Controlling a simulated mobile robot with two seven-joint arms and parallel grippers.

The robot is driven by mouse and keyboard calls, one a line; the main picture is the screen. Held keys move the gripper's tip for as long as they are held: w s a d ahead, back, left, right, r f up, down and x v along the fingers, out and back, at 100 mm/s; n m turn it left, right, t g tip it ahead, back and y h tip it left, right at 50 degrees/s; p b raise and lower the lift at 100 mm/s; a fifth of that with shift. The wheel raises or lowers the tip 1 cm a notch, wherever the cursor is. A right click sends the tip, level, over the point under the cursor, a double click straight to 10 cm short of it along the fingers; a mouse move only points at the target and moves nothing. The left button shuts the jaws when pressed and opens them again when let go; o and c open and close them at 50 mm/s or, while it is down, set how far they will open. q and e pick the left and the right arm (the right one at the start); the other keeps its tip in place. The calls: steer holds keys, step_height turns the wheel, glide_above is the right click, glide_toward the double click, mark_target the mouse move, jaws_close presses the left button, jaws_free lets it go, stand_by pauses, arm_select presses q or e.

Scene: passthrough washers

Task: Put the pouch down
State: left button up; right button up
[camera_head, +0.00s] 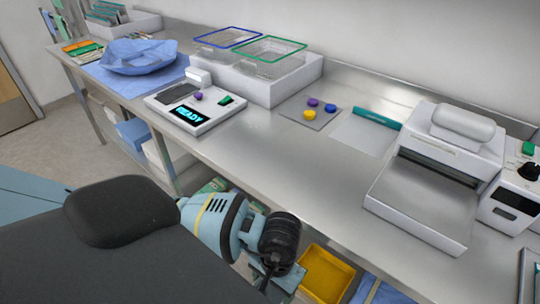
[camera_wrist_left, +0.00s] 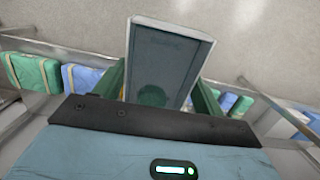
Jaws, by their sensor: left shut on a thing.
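My left gripper (camera_wrist_left: 160,95) is shut on a flat, grey-blue rectangular pouch (camera_wrist_left: 166,50) with a pale rim. In the left wrist view the pouch sticks out beyond the green fingers, with a darker round shape showing in it. In the head view my left arm reaches down at the front of the steel counter (camera_head: 265,150). The gripper there is mostly hidden behind my wrist. Another clear pouch with a teal edge (camera_head: 377,119) lies flat on the counter. My right gripper is in neither view.
A yellow bin (camera_head: 327,275) is below. The counter's front middle is clear.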

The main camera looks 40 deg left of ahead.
arm_select(q)
steer(key=a+f, duration=0.2)
steer(key=shift+s+a, duration=0.4)
steer(key=r, duration=0.1)
steer(key=w+r+p, duration=0.1)
steer(key=shift+d+r, duration=0.1)
steer(key=shift+r, duration=0.3)
steer(key=shift+t, duration=0.7)
steer(key=r, duration=0.1)
steer(key=w+r+p, duration=0.1)
steer(key=r, duration=0.1)
steer(key=w+r+p, duration=0.1)
steer(key=shift+r, duration=0.3)
steer(key=shift+r+p, duration=0.3)
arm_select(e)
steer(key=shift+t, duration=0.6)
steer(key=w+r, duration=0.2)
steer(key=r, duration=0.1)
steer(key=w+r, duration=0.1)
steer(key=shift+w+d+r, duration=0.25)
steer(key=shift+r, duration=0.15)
arm_select(q)
steer(key=shift+f, duration=0.1)
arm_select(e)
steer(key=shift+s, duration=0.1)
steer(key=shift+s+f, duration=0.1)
